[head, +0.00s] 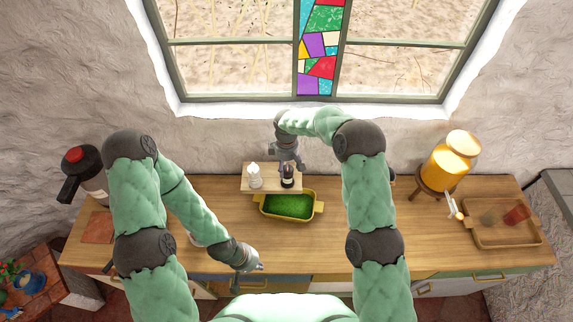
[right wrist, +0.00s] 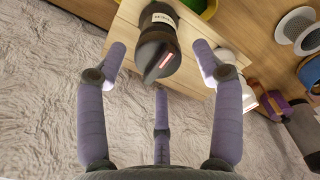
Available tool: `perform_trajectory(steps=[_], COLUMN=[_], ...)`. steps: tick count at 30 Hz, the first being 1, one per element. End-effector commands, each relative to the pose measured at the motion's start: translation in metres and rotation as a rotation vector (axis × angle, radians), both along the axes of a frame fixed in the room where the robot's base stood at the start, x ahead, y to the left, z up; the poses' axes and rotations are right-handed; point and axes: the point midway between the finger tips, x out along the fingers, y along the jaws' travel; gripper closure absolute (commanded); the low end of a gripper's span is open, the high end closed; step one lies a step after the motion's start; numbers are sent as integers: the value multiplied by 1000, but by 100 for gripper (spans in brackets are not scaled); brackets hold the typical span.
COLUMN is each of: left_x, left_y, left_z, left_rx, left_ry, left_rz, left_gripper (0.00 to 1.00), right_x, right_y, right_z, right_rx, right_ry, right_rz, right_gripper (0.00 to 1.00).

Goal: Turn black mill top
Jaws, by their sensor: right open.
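The black mill (head: 288,181) stands on a small wooden board (head: 272,189) at the back middle of the counter. It also shows in the right wrist view (right wrist: 158,42), with a pale label on its body and a dark, narrowing top. My right gripper (head: 288,164) is over the mill. In the right wrist view its fingers (right wrist: 160,62) are spread on both sides of the mill's top, with gaps showing, and it holds nothing. My left gripper (head: 252,272) is low over the counter's front edge, away from the mill; its finger opening is too small to judge.
A white mill (head: 254,177) stands on the board, left of the black one. A yellow dish (head: 320,209) with green filling sits just in front. A drink dispenser (head: 450,165) and wooden tray (head: 478,238) are at right, a dark jug (head: 84,170) at left.

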Motion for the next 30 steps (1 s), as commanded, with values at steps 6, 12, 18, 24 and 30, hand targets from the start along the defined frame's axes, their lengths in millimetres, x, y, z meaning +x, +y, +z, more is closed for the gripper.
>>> perform_trajectory(steps=[6,12,18,24,30], left_x=[0,0,0,0,0], left_y=[0,0,0,0,0], left_z=[3,3,3,2,-4], left_rx=[0,0,0,0,0], left_ry=[0,0,0,0,0], left_rz=[0,0,0,0,0], left_gripper=[100,100,100,100,100], right_x=[0,0,0,0,0], right_y=[0,0,0,0,0], right_z=[-10,-11,-11,-11,-12], right_rx=[0,0,0,0,1], right_ry=[1,0,0,1,0], right_rz=[-1,-1,-1,-1,-30], right_gripper=[33,33,81,89,89])
